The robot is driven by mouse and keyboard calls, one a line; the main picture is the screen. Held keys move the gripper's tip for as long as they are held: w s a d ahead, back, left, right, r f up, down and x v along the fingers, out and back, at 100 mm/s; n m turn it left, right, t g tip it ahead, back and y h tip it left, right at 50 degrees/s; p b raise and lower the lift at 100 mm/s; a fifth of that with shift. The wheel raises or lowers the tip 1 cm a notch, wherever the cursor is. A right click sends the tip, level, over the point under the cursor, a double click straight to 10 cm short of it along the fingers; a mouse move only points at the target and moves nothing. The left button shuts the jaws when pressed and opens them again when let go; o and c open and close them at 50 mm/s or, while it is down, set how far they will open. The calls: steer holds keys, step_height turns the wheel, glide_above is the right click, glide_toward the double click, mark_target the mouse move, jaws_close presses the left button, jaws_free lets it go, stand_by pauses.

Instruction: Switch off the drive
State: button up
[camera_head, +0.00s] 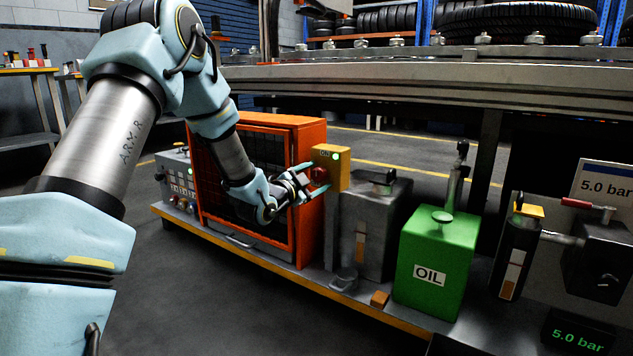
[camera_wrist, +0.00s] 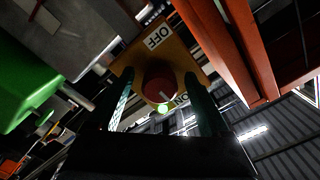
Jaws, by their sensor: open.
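A yellow switch box (camera_head: 331,159) stands at the right side of the orange cabinet, with a red knob on its face (camera_head: 319,174) and a lit green lamp. In the wrist view the red knob (camera_wrist: 158,78) sits on the yellow plate (camera_wrist: 137,62), between the words OFF and ON. Its pale mark points toward the ON side, beside the lit green lamp (camera_wrist: 163,107). My gripper (camera_head: 314,178) is open, with one finger on each side of the knob. In the wrist view the two fingers (camera_wrist: 159,76) flank it; I cannot tell whether they touch it.
The orange cabinet (camera_head: 311,190) with a mesh front stands left of the box. A grey canister (camera_head: 372,225) and a green OIL can (camera_head: 432,270) stand to its right on the low bench. The conveyor frame (camera_head: 440,80) with tyres runs above.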

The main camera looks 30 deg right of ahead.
steer(key=shift+d, duration=0.1)
steer(key=shift+c, duration=0.4)
jaws_close()
